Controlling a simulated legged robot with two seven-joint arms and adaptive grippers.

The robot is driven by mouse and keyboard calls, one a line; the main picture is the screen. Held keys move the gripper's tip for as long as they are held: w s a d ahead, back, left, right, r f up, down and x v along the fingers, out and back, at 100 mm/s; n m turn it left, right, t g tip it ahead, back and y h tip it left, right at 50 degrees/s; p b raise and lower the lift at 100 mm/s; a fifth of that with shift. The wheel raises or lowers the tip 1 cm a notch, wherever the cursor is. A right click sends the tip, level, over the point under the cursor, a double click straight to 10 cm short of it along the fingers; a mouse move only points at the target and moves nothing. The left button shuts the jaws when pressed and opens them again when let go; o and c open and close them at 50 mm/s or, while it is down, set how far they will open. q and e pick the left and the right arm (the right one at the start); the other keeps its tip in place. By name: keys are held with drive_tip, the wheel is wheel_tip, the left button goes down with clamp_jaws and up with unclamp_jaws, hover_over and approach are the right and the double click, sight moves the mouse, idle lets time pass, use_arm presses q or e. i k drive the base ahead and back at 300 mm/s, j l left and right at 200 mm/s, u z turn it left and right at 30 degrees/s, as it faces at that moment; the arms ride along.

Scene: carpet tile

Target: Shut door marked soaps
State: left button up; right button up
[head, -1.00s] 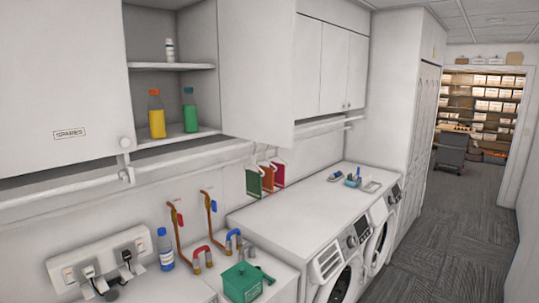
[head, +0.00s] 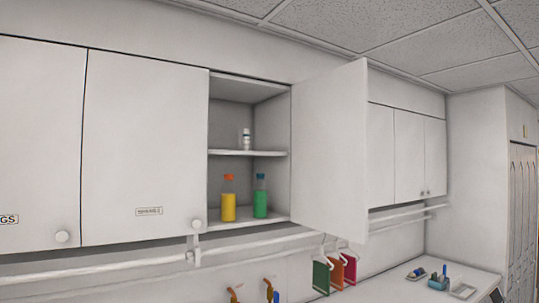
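One wall cabinet door (head: 336,150) stands wide open, swung out to the right of its compartment. No label shows on the side of it that I see. The open compartment (head: 230,165) holds a yellow bottle with an orange cap (head: 229,200) and a green bottle (head: 260,198) on its lower floor. A small white bottle (head: 246,140) stands on the shelf above. The door to the left (head: 140,140) is shut, with a small label (head: 149,211) that reads SPARES in the earlier frame. Neither of my grippers is in view.
A shut door at the far left (head: 40,140) has a partly cut-off label ending in GS. A rail (head: 100,267) runs below the cabinets. Coloured cloths (head: 335,272) hang under the open door. A white worktop (head: 400,285) is at lower right.

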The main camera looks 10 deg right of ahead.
sight(329, 152)
drive_tip(key=i+l+u, duration=0.15)
drive_tip(key=l+u, duration=0.25)
drive_tip(key=l, duration=0.3)
drive_tip(key=l+u, duration=0.35)
drive_tip(key=l, duration=0.3)
drive_tip(key=l+u, duration=0.4)
drive_tip(key=l, duration=0.35)
drive_tip(key=k+l, duration=0.1)
drive_tip(key=l, duration=1.2)
drive_tip(key=k+l, duration=0.15)
drive_tip(key=l, duration=0.45)
drive_tip(key=l+u, duration=0.1)
drive_tip(key=l, duration=0.55)
drive_tip(key=k, duration=0.05)
